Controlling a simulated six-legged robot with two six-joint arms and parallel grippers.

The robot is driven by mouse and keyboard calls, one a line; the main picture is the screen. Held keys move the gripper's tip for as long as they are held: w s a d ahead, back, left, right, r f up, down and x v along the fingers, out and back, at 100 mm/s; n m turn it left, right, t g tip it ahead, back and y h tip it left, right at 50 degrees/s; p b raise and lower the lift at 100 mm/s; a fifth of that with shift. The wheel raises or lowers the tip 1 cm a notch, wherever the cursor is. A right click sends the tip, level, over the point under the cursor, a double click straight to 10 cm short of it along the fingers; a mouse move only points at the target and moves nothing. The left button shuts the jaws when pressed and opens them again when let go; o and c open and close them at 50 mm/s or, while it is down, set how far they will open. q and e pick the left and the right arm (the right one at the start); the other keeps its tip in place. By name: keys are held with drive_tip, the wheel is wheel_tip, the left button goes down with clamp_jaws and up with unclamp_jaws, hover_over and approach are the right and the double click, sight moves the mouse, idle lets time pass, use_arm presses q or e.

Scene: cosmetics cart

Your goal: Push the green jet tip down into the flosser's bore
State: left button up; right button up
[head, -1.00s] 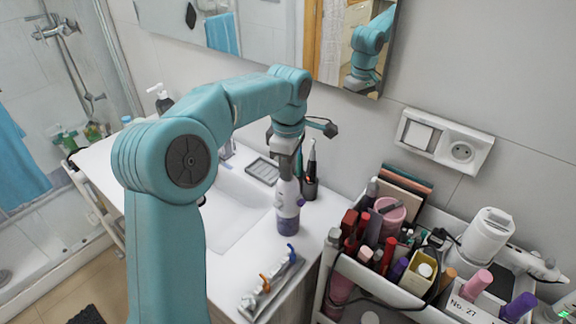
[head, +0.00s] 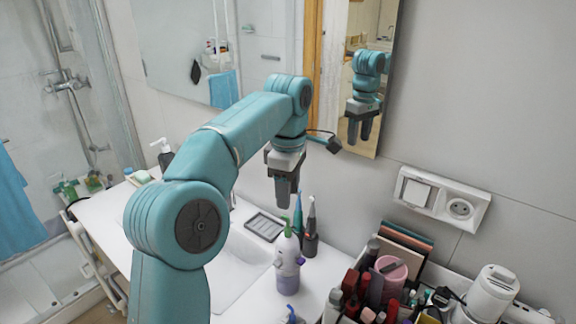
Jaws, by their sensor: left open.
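The flosser (head: 288,268), a white and purple bottle-shaped body, stands upright on the white counter near its right edge. The green jet tip (head: 286,225) stands up from the flosser's top. How deep it sits in the bore is too small to tell. My left gripper (head: 286,203) points down just above the green tip, with its jaws open and nothing held. The gap between fingers and tip looks small. My right gripper is not in view.
A dark cup with brushes (head: 310,240) stands close behind and right of the flosser. A crowded cosmetics cart (head: 325,313) stands at right. The mirror (head: 356,135) reflects my arm.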

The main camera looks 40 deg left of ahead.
use_arm(q)
wheel_tip(320, 180, up, 6)
drive_tip(key=shift+f+p, duration=0.15)
drive_tip(key=shift+p, duration=0.7)
drive_tip(key=shift+f, duration=0.1)
